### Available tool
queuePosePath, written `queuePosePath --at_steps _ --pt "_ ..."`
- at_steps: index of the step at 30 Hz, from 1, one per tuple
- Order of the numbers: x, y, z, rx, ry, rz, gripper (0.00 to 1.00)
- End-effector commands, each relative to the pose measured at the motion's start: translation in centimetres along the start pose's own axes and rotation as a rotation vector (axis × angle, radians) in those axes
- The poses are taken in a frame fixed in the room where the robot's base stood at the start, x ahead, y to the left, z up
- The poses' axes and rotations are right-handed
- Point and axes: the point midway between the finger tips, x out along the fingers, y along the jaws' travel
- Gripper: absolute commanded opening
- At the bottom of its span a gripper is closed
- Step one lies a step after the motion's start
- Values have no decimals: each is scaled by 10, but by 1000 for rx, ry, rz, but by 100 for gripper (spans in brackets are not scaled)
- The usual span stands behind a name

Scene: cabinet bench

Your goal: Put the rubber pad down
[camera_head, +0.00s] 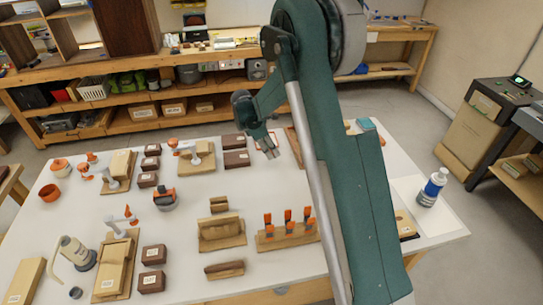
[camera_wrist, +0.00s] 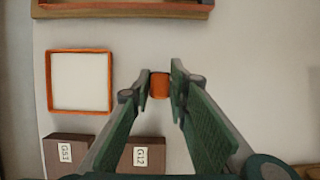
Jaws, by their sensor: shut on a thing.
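My gripper (camera_wrist: 161,88) is shut on a small orange-brown piece, which I take to be the rubber pad (camera_wrist: 160,81). The piece sits between the two fingertips in the wrist view. How far it is above the white table top is hard to tell. In the head view, my gripper (camera_head: 268,146) is over the far part of the white table, right of two dark brown blocks. The pad cannot be made out clearly there. A white square with an orange border (camera_wrist: 80,81) lies left of the gripper in the wrist view.
Brown labelled blocks (camera_wrist: 141,154) and (camera_wrist: 72,150) stand near the gripper's left finger. A wooden-edged tray (camera_wrist: 120,9) lies along the top. In the head view, a rack with orange pieces (camera_head: 286,236) and a bottle (camera_head: 432,187) stand on the table (camera_head: 190,250).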

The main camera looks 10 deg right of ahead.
Motion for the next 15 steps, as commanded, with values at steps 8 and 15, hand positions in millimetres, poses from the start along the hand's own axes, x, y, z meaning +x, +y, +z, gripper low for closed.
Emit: queuePosePath --at_steps 8,15 --pt "23 0 -9 0 0 0 6" --pt "23 0 -9 0 0 0 6"
